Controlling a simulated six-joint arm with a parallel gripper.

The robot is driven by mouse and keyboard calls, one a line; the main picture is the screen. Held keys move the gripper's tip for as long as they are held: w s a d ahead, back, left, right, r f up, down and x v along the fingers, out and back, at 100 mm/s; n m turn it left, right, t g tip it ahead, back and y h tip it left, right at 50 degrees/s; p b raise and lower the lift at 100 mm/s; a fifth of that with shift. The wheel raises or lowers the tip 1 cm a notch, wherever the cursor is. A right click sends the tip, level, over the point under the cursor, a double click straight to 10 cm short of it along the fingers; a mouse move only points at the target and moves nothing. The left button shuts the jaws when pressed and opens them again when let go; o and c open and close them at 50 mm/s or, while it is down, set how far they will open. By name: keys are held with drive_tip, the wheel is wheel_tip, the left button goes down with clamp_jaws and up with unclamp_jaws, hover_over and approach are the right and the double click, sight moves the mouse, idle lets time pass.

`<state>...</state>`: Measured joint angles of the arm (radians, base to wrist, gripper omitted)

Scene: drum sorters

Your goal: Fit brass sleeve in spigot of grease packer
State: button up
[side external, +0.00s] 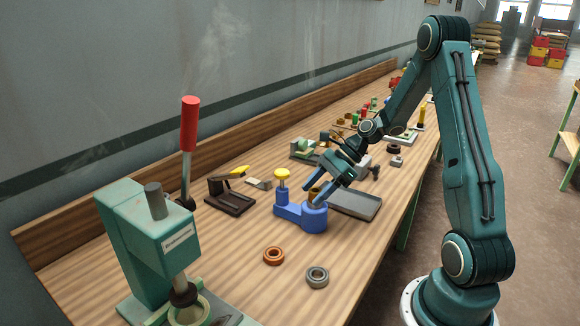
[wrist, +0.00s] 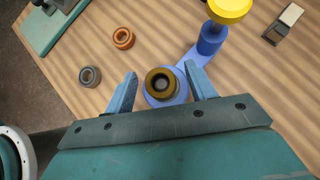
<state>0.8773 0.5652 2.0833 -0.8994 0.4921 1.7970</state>
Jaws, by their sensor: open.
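The grease packer (side external: 290,212) is a blue casting on the bench with a round cup at one end and a yellow-knobbed post at the other. It also shows in the wrist view (wrist: 188,66). The brass sleeve (wrist: 161,84) is a dark gold ring, seen from above over the blue cup. In the side view the sleeve (side external: 314,191) is partly hidden by my fingers. My gripper (side external: 309,197) is open, with one finger on each side of the sleeve and gaps in the wrist view (wrist: 160,71). How deep the sleeve sits is hidden.
An orange ring (side external: 273,256) and a grey ring (side external: 317,277) lie on the bench in front. A grey tray (side external: 356,204) is to the right. A green press (side external: 150,240) with a red-handled lever stands at the left. A black clamp (side external: 230,200) is behind.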

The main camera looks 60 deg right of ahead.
drive_tip(key=v, duration=1.1)
drive_tip(key=shift+s+r, duration=0.2)
drive_tip(key=shift+r, duration=0.05)
drive_tip(key=shift+d, duration=0.1)
drive_tip(key=s+a+r+n+g+h, duration=0.1)
drive_tip(key=a+r+n+h, duration=0.15)
drive_tip(key=a+n, duration=0.4)
drive_tip(key=a+r+n+g+h, duration=0.1)
drive_tip(key=a+r+n+h, duration=0.1)
drive_tip(key=a+r+n, duration=0.35)
drive_tip(key=s+a+r+n+t+h, duration=0.1)
drive_tip(key=s+a+n+t+h, duration=0.1)
drive_tip(key=s+a+n, duration=0.7)
drive_tip(key=shift+s+a+n+h, duration=0.3)
drive_tip(key=shift+s+n+h, duration=0.05)
drive_tip(key=shift+s+n, duration=1.75)
